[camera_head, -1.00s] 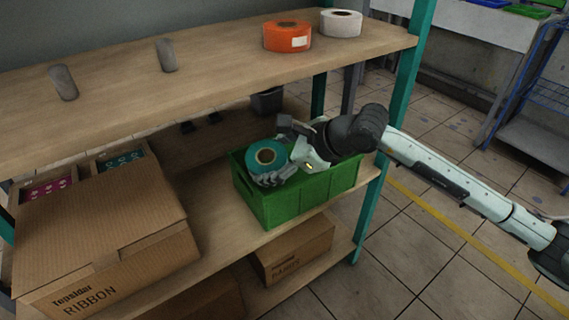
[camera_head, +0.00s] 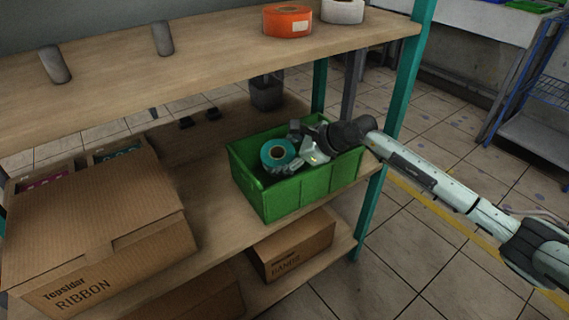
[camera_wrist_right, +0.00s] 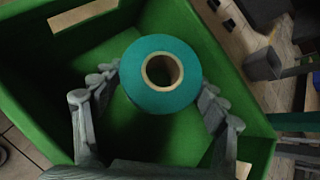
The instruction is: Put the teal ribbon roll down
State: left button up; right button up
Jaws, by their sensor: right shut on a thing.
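The teal ribbon roll (camera_head: 276,155) is down inside the green crate (camera_head: 290,198), at the crate's left part in the head view. My right gripper (camera_head: 290,160) reaches into the crate from the right and is shut on the roll. In the right wrist view the roll (camera_wrist_right: 160,75) sits between the two grey fingers of the gripper (camera_wrist_right: 158,92), with its open core facing the camera. The green crate walls (camera_wrist_right: 45,110) surround it. I cannot tell whether the roll touches the crate floor. My left gripper is not in view.
An orange roll (camera_head: 287,20) and a white roll (camera_head: 343,10) are on the upper shelf (camera_head: 200,65) with two grey pegs. A ribbon box (camera_head: 100,225) stands left of the crate. A bands box (camera_head: 292,248) is below. A teal post (camera_head: 397,110) stands right of the crate.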

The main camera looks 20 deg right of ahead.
jog(key=shift+w+f, duration=0.1)
jog(key=shift+f, duration=0.15)
jog(key=shift+w+d+r, duration=0.15)
jog(key=shift+w+r, duration=0.1)
jog(key=shift+r, duration=0.05)
jog(key=shift+w+d+m+g+y, duration=0.15)
jog(key=shift+w+m+g+y, duration=0.15)
jog(key=shift+g, duration=0.3)
jog(key=shift+w+d+m+g+p, duration=0.15)
jog(key=shift+w+m+g+p, duration=0.25)
jog(key=shift+g, duration=0.3)
notch_tip(320, 180, down, 3)
jog(key=shift+s+r+b, duration=0.1)
jog(key=shift+b, duration=0.9)
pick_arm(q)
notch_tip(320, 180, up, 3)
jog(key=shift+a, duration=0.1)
pick_arm(e)
jog(key=shift+f, duration=0.2)
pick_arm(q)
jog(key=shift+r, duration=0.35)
pick_arm(e)
jog(key=shift+f, duration=0.15)
pick_arm(q)
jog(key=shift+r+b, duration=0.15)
jog(key=shift+b, duration=0.15)
pick_arm(e)
jog(key=shift+f, duration=0.1)
